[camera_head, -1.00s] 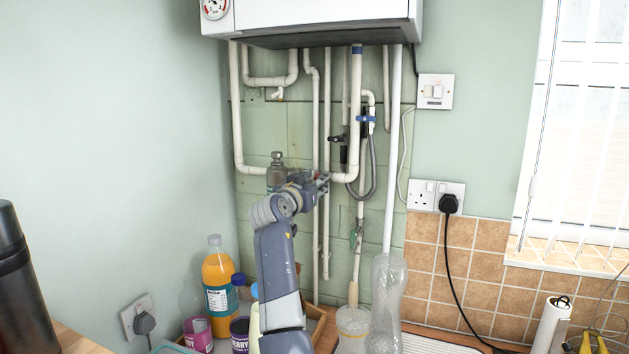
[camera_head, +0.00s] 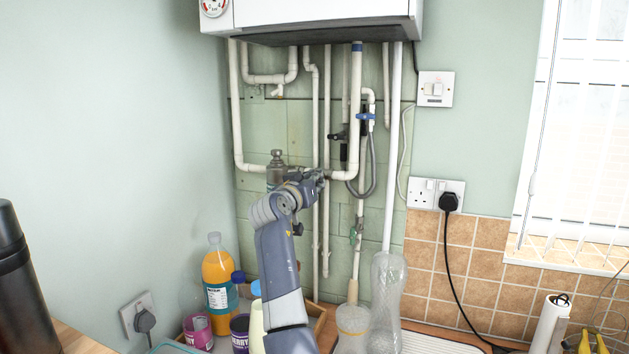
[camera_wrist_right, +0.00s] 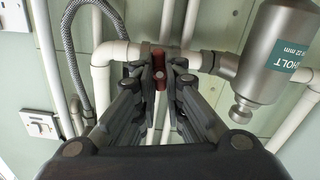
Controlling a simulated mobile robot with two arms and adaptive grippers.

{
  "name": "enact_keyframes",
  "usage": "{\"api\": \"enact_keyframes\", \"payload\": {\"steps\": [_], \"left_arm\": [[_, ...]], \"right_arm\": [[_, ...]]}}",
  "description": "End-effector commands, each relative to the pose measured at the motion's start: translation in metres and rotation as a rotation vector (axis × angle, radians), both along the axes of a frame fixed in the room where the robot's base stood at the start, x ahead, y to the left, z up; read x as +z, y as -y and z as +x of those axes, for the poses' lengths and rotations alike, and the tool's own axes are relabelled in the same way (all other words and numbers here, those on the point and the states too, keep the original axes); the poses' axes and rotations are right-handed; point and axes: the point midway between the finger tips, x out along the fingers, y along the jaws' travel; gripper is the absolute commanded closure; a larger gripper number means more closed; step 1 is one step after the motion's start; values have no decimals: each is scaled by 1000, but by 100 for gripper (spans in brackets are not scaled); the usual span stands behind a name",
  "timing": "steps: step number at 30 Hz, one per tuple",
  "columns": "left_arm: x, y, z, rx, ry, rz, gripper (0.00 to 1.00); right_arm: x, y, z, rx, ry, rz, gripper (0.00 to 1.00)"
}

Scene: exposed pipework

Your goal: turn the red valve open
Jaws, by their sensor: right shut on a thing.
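The red valve (camera_wrist_right: 158,60) sits on the horizontal white pipe in the right wrist view. Its red handle lies between the two fingertips of my right gripper (camera_wrist_right: 160,75), which is shut on it. In the head view my right gripper (camera_head: 319,178) is at the pipe left of the elbow, and it hides the valve there. My left gripper is in neither view.
A grey metal canister (camera_wrist_right: 277,52) on the pipe stands close to the gripper; a grey braided hose (camera_head: 369,170) hangs on the other side. Vertical white pipes surround the gripper. Bottles, including an orange one (camera_head: 218,278), stand below.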

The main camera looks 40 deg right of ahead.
Motion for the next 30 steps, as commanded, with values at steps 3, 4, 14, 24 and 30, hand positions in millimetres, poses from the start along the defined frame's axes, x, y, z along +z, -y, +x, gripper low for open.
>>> {"api": "enact_keyframes", "payload": {"steps": [3,4,14,24,30], "left_arm": [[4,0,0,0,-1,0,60],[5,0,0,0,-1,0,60],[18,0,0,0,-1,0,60],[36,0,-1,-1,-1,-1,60],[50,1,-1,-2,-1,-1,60]], "right_arm": [[2,0,1,1,-92,-50,100],[2,0,1,1,-117,-64,100],[2,-1,2,1,-397,-209,100],[2,-2,3,3,-685,-359,100],[2,-2,3,2,-851,-444,100]]}}
